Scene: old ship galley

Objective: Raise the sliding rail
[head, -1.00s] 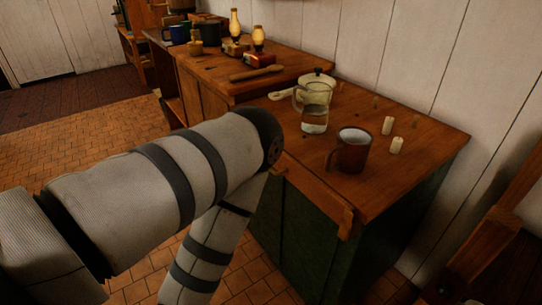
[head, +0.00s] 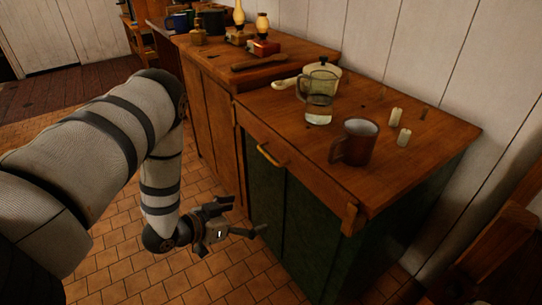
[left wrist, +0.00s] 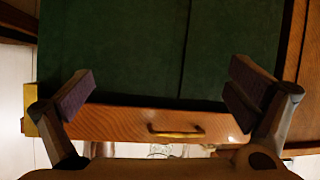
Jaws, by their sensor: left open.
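The wooden rail (head: 300,172) runs along the front edge of the counter, above dark green cabinet doors. A brass handle (head: 268,155) is on its front. A wooden block (head: 351,218) is at its right end. In the left wrist view the rail (left wrist: 115,118) lies across the lower part, with the brass handle (left wrist: 176,131) between the fingers. My left gripper (head: 243,217) is open and empty, low in front of the green doors and below the handle, apart from the rail. It also shows in the left wrist view (left wrist: 162,88). My right gripper is not in view.
Lanterns (head: 262,28) stand on the left counter. The tiled floor (head: 140,270) in front looks clear.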

